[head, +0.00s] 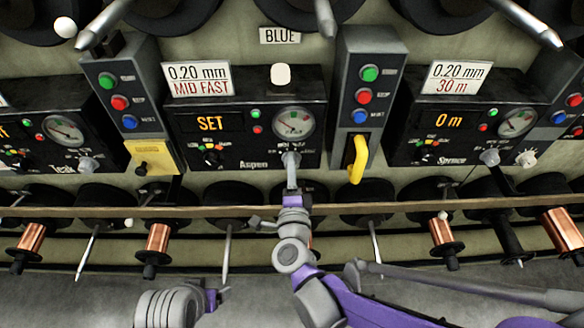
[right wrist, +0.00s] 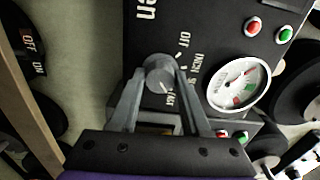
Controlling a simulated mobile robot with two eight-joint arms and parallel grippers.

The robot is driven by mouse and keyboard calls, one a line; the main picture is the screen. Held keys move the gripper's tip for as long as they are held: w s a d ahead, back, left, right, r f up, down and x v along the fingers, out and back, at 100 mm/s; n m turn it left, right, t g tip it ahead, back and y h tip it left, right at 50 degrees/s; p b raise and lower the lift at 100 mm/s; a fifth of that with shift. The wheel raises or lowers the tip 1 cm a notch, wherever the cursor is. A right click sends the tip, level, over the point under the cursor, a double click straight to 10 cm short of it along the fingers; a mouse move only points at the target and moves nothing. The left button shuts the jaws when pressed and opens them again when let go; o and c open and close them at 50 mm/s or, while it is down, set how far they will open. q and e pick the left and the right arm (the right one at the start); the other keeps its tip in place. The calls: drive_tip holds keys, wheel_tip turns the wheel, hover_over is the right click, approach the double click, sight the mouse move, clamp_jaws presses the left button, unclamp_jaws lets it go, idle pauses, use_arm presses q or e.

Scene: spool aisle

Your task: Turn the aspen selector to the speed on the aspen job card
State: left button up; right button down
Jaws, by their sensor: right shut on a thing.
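The Aspen panel (head: 240,145) is black and sits mid-picture in the head view. Its job card (head: 197,80) reads "0.20 mm MID FAST". Its display (head: 210,124) shows "SET". The Aspen selector (right wrist: 159,73) is a grey round knob below the gauge (head: 293,123). My right gripper (head: 291,162) is shut on it; in the right wrist view its fingers (right wrist: 160,82) lie on either side of the knob. Labels around the knob include OFF and INCH; others are partly hidden. The knob's pointed setting is not clear. My left gripper's fingers are not in view.
The Teak panel (head: 62,130) is at left and the Spruce panel (head: 455,130) at right. A button column (head: 365,85) with a yellow handle (head: 358,160) stands right of Aspen. A rail (head: 190,211) and copper spools (head: 158,238) lie below, close to my right arm.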

drive_tip(key=shift+c, duration=1.9)
unclamp_jaws()
drive_tip(key=s+p, duration=0.1)
drive_tip(key=s, duration=1)
drive_tip(key=shift+w, duration=0.1)
